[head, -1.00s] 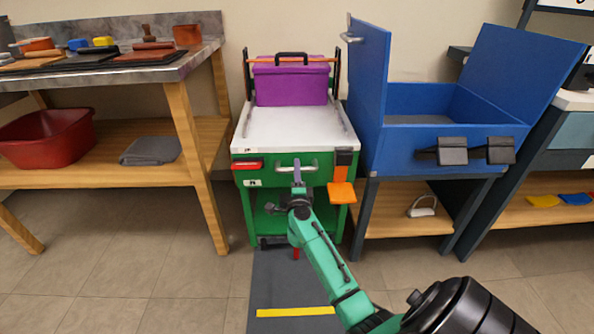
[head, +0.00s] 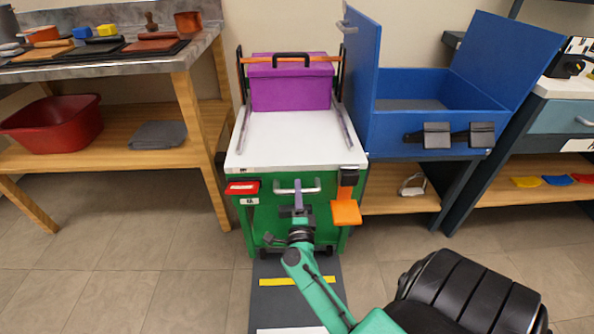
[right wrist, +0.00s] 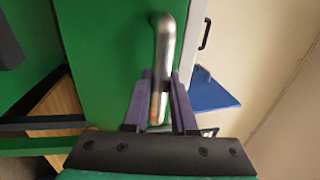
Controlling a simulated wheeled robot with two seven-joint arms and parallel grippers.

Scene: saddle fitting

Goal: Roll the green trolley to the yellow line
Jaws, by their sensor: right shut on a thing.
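The green trolley (head: 275,222) stands at the middle of the head view, with a white top (head: 290,140) and a silver bar handle (head: 312,186) on its front. My right gripper (head: 298,198) is shut on this handle; in the right wrist view its purple fingers (right wrist: 160,103) sit either side of the metal bar (right wrist: 165,42). The yellow line (head: 297,282) crosses a dark floor strip (head: 265,305) in front of the trolley. The trolley's front is a short way behind the line. My left gripper is not in view.
A purple box (head: 290,88) rides on the trolley's back. An orange flap (head: 346,213) and red piece (head: 242,187) are on its front. A wooden bench (head: 188,120) stands left, an open blue chest (head: 430,105) right. The floor ahead of the trolley is clear.

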